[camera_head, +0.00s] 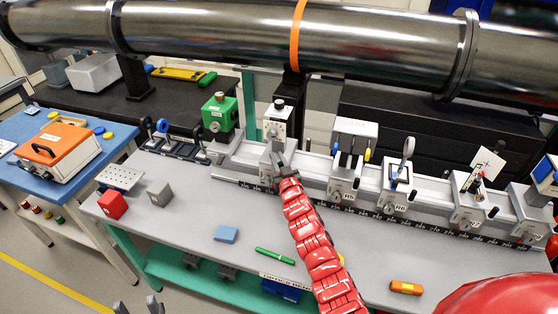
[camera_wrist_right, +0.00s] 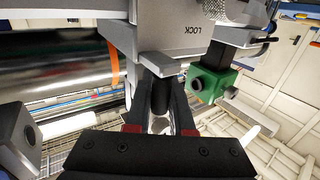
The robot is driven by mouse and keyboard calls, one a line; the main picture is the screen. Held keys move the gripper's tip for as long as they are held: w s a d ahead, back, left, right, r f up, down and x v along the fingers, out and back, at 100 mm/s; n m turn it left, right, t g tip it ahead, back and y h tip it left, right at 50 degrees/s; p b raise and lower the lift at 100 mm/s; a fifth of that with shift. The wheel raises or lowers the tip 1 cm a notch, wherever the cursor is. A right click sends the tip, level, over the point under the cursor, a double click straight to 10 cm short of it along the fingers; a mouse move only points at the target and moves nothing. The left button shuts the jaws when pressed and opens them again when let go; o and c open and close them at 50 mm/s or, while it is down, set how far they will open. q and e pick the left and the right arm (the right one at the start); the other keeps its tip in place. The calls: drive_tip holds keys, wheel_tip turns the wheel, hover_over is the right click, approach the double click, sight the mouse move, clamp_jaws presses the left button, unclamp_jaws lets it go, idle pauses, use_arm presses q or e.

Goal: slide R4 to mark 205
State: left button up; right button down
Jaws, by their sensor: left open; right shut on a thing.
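A silver carriage (camera_head: 277,150) with a grey box and black knob on top stands on the rail (camera_head: 243,156), left of the other carriages. It is probably R4; its label is hidden. My right gripper (camera_head: 281,164) is at its front. In the right wrist view, the gripper (camera_wrist_right: 163,118) is shut on a dark cylindrical part (camera_wrist_right: 166,97) below a plate marked LOCK (camera_wrist_right: 185,33). The black number scale (camera_head: 400,219) runs along the rail's front; mark 205 is too small to pick out. My left gripper (camera_head: 137,306) is open and empty at the bottom edge.
Right of the held carriage stand further carriages (camera_head: 343,188), (camera_head: 397,190), (camera_head: 468,205). A green device (camera_head: 219,116) is at the rail's left. Red (camera_head: 111,205) and grey (camera_head: 159,193) blocks, a blue block (camera_head: 226,234), a green pen (camera_head: 274,256) and an orange item (camera_head: 406,288) lie in front. A steel pipe (camera_head: 220,30) crosses above.

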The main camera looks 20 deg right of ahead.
sight(261, 162)
drive_tip(key=w+a+b, duration=0.1)
drive_tip(key=b, duration=0.1)
drive_tip(key=w+a+b, duration=0.1)
drive_tip(key=a+b, duration=0.1)
drive_tip(key=w+a+b, duration=0.1)
drive_tip(key=shift+w+a+f+b, duration=0.1)
drive_tip(key=shift+a+f+b, duration=0.15)
drive_tip(key=shift+a+b, duration=0.15)
drive_tip(key=shift+w+a+r+b, duration=0.15)
drive_tip(key=shift+w+a+b, duration=0.1)
drive_tip(key=shift+a+b, duration=0.15)
drive_tip(key=shift+r, duration=0.1)
drive_tip(key=c, duration=0.8)
unclamp_jaws()
drive_tip(key=shift+s, duration=0.1)
